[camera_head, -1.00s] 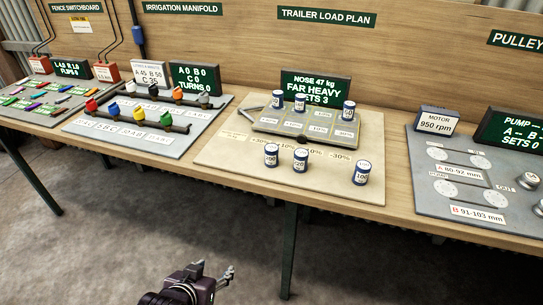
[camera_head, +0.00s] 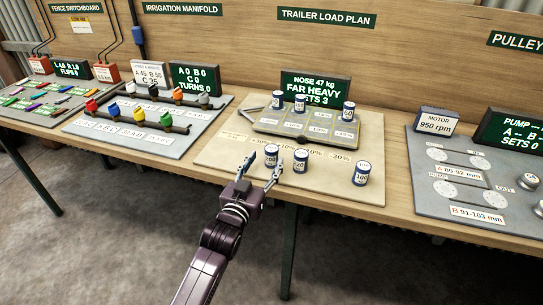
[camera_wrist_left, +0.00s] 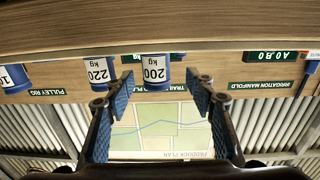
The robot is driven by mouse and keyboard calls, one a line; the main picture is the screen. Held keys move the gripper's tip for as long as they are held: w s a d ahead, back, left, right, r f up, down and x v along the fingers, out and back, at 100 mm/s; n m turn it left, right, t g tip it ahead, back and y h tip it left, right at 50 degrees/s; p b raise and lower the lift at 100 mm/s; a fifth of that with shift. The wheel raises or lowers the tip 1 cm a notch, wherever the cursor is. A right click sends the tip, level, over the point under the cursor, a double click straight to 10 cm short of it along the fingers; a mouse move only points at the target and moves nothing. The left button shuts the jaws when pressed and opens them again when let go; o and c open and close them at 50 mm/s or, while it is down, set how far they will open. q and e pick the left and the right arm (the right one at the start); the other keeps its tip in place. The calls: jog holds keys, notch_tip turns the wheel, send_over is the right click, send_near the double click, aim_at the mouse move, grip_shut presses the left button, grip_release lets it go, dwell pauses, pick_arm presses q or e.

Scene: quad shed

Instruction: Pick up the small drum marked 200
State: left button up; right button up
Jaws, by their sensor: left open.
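The small drum marked 200 (camera_head: 271,157) is white with blue bands and stands upright on the beige board in the head view. It also shows upside down in the left wrist view (camera_wrist_left: 154,72), where its label reads 200 kg. My left gripper (camera_head: 261,167) is open, with its two fingers at the near side of this drum, one to each side in the picture. In the left wrist view the drum appears between and beyond the fingertips (camera_wrist_left: 157,88). I cannot tell whether a finger touches it. My right gripper is not in view.
The drum marked 220 (camera_head: 300,161) stands close to the right, and another drum (camera_head: 361,173) stands farther right. A raised trailer deck (camera_head: 288,128) behind carries several drums. A dark display (camera_head: 315,88) stands at the back. Bare board lies left of the drums.

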aim_at(269, 157)
pick_arm(q)
jog(key=x, duration=0.4)
jog(key=shift+w+d+r, duration=0.1)
jog(key=shift+w+d, duration=0.05)
jog(key=shift+d, duration=0.15)
jog(key=shift+c, duration=0.6)
jog(key=c, duration=1.2)
jog(key=shift+r, duration=0.1)
